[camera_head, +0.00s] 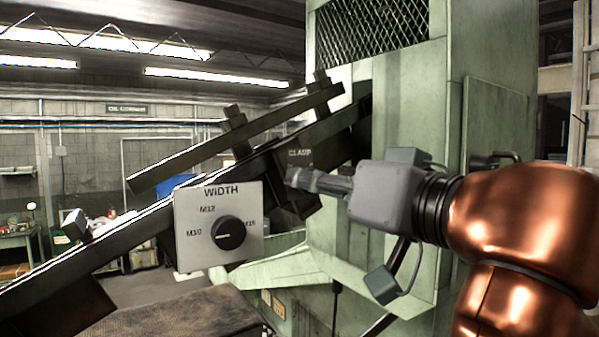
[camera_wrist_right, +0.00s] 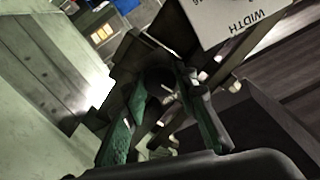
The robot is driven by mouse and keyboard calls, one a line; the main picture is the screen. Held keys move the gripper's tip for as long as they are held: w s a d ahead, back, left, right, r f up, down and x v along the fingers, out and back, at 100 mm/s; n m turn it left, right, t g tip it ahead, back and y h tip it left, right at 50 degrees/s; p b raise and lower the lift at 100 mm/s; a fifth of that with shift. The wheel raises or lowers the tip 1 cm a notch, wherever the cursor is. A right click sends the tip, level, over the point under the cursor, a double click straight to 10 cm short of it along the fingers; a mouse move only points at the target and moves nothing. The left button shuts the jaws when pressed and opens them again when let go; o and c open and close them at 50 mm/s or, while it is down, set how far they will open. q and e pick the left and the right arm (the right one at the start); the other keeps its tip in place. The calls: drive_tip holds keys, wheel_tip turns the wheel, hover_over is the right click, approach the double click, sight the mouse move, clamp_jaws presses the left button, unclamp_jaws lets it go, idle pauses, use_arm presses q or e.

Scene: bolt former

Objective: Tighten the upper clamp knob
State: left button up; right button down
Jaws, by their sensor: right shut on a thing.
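My right gripper (camera_head: 298,178) reaches in from the right, its fingertips just below the CLAMP label plate (camera_head: 300,153) on the sloping rail. In the right wrist view, its green-padded fingers (camera_wrist_right: 165,95) stand on both sides of a dark round clamp knob (camera_wrist_right: 158,79) and are shut on it. The fingers hide most of this knob in the head view. Whether it is the upper of several knobs cannot be told. My left gripper is not in view.
A grey WIDTH panel (camera_head: 195,252) with a black dial (camera_head: 228,233) hangs left of the gripper. The dark sloping rail (camera_head: 60,272) runs from lower left to upper right. A pale green machine housing (camera_head: 408,105) stands behind my right arm.

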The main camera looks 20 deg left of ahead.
drive_tip(key=n+p, duration=0.2)
drive_tip(key=n, duration=0.3)
drive_tip(key=c, duration=1.4)
unclamp_jaws()
drive_tip(key=shift+d, duration=0.1)
drive_tip(key=b+v, duration=0.2)
drive_tip(key=v, duration=0.6)
